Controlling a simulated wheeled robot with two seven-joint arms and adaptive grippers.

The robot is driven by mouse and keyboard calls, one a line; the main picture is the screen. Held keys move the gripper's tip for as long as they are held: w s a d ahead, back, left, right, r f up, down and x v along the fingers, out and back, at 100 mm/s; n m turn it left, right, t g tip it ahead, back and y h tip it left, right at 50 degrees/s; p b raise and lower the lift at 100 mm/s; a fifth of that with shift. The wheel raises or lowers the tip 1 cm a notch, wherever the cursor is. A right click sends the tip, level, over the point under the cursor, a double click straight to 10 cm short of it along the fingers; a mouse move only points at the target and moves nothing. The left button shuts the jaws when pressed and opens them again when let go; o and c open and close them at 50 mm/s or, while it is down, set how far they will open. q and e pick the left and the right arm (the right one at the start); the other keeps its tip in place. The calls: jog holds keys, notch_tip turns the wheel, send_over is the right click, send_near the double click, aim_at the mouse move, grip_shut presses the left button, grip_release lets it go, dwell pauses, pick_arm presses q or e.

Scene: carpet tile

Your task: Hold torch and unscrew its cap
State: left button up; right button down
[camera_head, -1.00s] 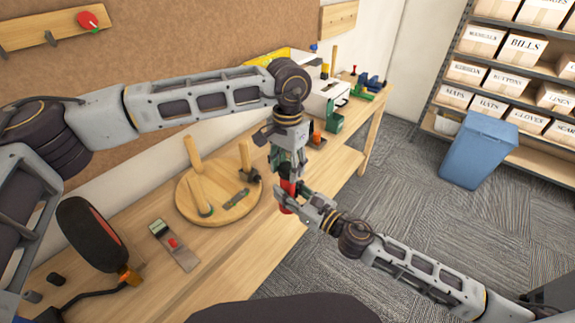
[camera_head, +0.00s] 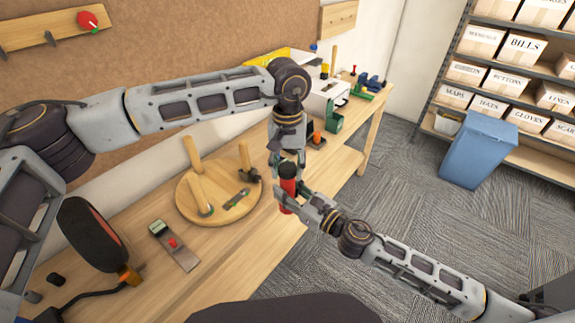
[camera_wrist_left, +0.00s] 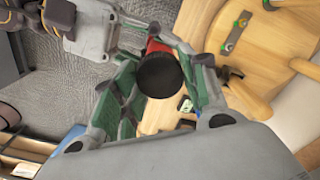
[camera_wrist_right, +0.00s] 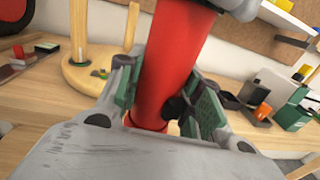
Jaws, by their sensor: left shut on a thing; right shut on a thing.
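The red torch (camera_head: 287,188) stands upright over the bench's front edge; its red body also fills the middle of the right wrist view (camera_wrist_right: 172,60). My right gripper (camera_head: 292,201) is shut around the body from the right, with a green pad on each side of it. The black round cap (camera_wrist_left: 160,76) sits on the torch's upper end. My left gripper (camera_head: 287,162) is above, pointing down, and shut on the cap between its green-padded fingers. I cannot tell from these views whether the cap has turned on the body.
The wooden bench (camera_head: 250,262) runs beneath. A red-buttoned tool (camera_head: 173,243) lies closer. A blue bin (camera_head: 478,150) stands on the carpet at right.

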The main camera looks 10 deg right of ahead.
pick_arm(q)
jog(key=n, duration=0.6)
jog(key=shift+a, duration=0.1)
jog(key=n, duration=1.3)
jog(key=shift+n, duration=0.3)
jog(key=n, duration=0.6)
jog(key=shift+r, duration=0.1)
jog(key=n, duration=0.5)
jog(key=shift+n, duration=0.3)
jog(key=n, duration=0.5)
jog(key=shift+d, duration=0.2)
jog(key=n, duration=0.5)
jog(key=shift+n, duration=0.4)
jog(key=n, duration=0.5)
jog(key=shift+w+r+n, duration=0.1)
jog(key=shift+w+n, duration=0.05)
jog(key=shift+n, duration=0.15)
